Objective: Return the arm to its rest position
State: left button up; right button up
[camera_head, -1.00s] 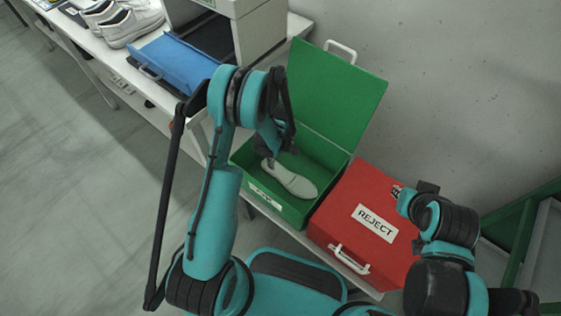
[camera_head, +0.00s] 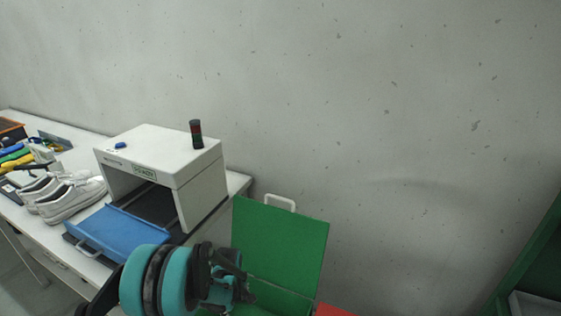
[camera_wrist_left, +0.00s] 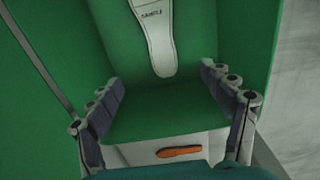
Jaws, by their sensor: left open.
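My left gripper (camera_head: 230,284) is at the bottom of the head view, in front of the green box (camera_head: 285,240) with its raised lid. In the left wrist view my left gripper (camera_wrist_left: 160,77) has its two fingers wide apart, with nothing between them. The shoe is cut off by the top of that view. My right gripper is in neither current view.
White shoes (camera_head: 65,198) are farther left. A corner of the red box (camera_head: 332,310) shows at the bottom. A green frame (camera_head: 525,255) stands at right.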

pick_arm(q)
jog(key=s+r+m+t, duration=0.2)
jog(key=s+r+m, duration=0.1)
jog(key=r, duration=0.5)
jog(key=s+r+m+t, duration=0.1)
jog(key=s+r+m, duration=0.15)
jog(key=r, duration=0.65)
jog(key=s+r+m+t, duration=0.2)
jog(key=s+r+m, duration=0.1)
jog(key=s, duration=0.3)
jog(key=s+d+r+m+t, duration=0.1)
jog(key=s+r+m+t, duration=0.1)
jog(key=s+r+m, duration=0.2)
jog(key=shift+s+d+m, duration=0.2)
jog(key=shift+s+m, duration=0.45)
jog(key=shift+s, duration=0.75)
